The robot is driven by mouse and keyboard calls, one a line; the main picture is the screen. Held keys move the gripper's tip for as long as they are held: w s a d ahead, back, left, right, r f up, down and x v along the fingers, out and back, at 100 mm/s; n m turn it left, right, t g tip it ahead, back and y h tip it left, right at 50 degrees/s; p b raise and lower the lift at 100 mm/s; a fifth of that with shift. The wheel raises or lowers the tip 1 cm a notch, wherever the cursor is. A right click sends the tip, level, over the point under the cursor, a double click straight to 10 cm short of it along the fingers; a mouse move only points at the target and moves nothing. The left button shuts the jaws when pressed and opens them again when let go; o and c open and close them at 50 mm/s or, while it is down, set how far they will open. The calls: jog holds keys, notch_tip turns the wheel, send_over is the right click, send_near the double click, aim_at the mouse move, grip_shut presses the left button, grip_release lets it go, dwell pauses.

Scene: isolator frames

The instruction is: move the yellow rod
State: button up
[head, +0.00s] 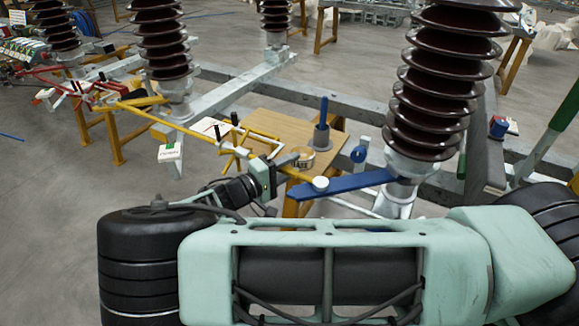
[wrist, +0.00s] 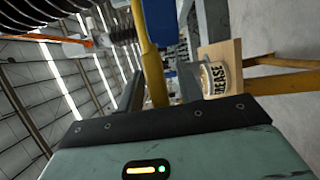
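The yellow rod (head: 190,132) is a long thin bar, running from the left insulator's foot toward the blue arm (head: 345,184) at the right insulator. My gripper (head: 279,166) is at the rod's right-hand part, beside the white round knob (head: 320,184) on the blue arm. In the wrist view the rod (wrist: 152,62) passes between the two dark fingers of my gripper (wrist: 160,78). A gap shows between the rod and the right finger, so the gripper looks open around it. Whether the left finger touches the rod is unclear.
A wooden table (head: 262,127) stands behind the rod, with a grease can (head: 303,156) and a blue post on a grey base (head: 322,135). The can also shows in the wrist view (wrist: 214,80). Ribbed brown insulators (head: 437,85) rise at right and left.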

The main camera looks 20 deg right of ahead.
jog(key=b+v, duration=0.3)
jog(key=v, duration=1.4)
jog(key=shift+s+a+b, duration=0.15)
jog(key=shift+a+b, duration=0.05)
jog(key=shift+b, duration=0.2)
jog(key=s+d+r+n+g+y+p, duration=0.1)
jog(key=s+d+g+y+p, duration=0.1)
jog(key=s+d+g+y, duration=0.45)
jog(key=s+r+n+t+y+p, duration=0.2)
jog(key=s+r+n+y, duration=0.2)
jog(key=s+r+y, duration=0.7)
jog(key=s+d+r, duration=0.1)
jog(key=s+r, duration=0.2)
jog(key=s, duration=0.4)
jog(key=shift+r+y, duration=0.35)
